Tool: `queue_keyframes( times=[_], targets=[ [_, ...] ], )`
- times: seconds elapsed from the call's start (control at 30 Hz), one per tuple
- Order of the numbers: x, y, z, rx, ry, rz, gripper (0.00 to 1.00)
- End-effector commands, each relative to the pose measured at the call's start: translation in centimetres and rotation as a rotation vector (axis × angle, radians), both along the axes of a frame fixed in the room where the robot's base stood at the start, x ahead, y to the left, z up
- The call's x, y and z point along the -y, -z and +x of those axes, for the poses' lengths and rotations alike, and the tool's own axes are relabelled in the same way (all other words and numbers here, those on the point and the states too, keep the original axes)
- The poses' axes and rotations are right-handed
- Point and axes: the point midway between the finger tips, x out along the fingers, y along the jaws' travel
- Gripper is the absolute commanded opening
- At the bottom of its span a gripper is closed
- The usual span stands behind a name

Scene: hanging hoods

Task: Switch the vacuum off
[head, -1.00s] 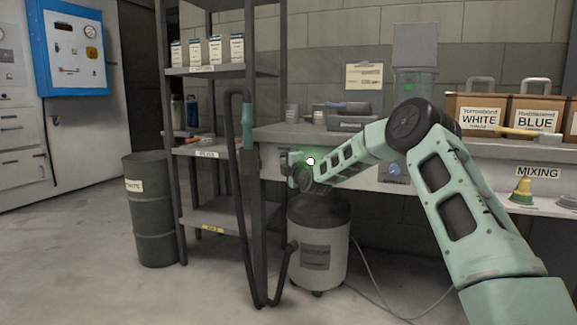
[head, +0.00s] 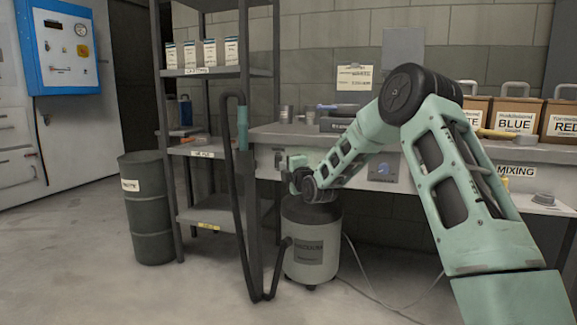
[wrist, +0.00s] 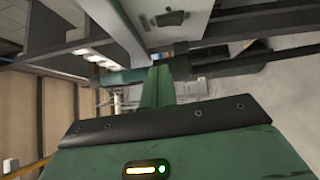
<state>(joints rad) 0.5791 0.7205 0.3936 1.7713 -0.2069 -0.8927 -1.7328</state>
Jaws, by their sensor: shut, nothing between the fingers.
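The vacuum (head: 312,250) is a grey canister with a dark top and a label. It stands on the floor under the bench, and a black hose (head: 233,180) runs from it up the shelf's side. My gripper (head: 281,161) is just above the vacuum, near the shelf post and bench front, apart from the canister top. In the wrist view my gripper (wrist: 160,84) is shut and empty. The vacuum's switch cannot be made out.
A metal shelf (head: 212,72) stands left of the vacuum, with a dark drum (head: 150,215) beside it. The bench (head: 270,134) carries labelled boxes (head: 512,117) on the right. A pale cable (head: 372,285) lies on the floor. The floor at the front left is clear.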

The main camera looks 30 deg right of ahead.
Motion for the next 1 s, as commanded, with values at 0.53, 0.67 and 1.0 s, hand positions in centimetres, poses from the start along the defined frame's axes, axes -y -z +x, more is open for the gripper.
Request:
queue_keyframes(
  times=[0.53, 0.67, 1.0],
  targets=[
    [-0.3, -0.2, -2.5, 0.000, 0.000, 0.000, 0.00],
    [-0.3, -0.2, -2.5, 0.000, 0.000, 0.000, 0.00],
    [-4.4, -0.1, -2.6, -0.065, -0.056, 0.084, 0.00]
  ],
)
